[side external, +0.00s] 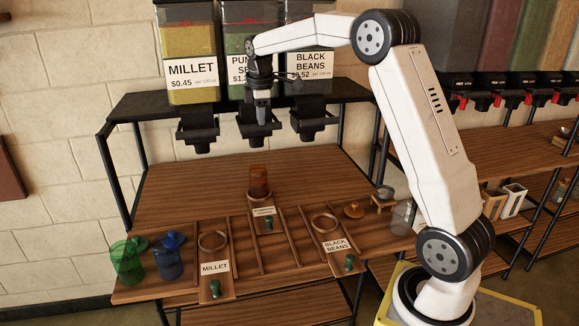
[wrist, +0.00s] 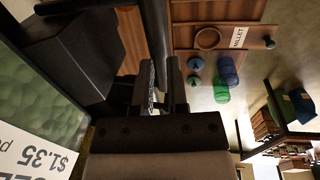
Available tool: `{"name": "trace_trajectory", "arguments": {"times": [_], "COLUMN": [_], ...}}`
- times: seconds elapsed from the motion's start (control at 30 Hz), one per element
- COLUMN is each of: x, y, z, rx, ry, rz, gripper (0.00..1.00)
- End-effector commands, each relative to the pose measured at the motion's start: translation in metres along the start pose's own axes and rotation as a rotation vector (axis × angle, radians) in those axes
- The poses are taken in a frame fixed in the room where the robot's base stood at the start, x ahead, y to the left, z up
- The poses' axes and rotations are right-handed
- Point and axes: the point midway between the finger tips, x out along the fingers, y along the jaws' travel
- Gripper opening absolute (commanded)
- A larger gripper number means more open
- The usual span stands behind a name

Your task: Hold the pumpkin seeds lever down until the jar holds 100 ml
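The amber jar (side external: 258,182) stands upright at the back of the middle lane, below the spout. Its fill level cannot be read.
Millet (side external: 190,75) and black beans (side external: 309,68) bins flank the pumpkin seeds, each with a spout below. Empty rings stand in the millet (side external: 213,241) and black beans (side external: 324,223) lanes. Green (side external: 127,262) and blue (side external: 169,258) jars stand at the left.

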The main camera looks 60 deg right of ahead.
Motion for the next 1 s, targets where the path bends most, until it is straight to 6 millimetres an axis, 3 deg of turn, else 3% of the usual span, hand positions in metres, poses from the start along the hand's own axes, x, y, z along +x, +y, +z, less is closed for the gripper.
{"name": "trace_trajectory", "arguments": {"times": [1.0], "x": [0.0087], "y": [-0.0001], "z": [0.0], "rx": [0.0], "ry": [0.0], "rz": [-0.001], "gripper": [0.18]}}
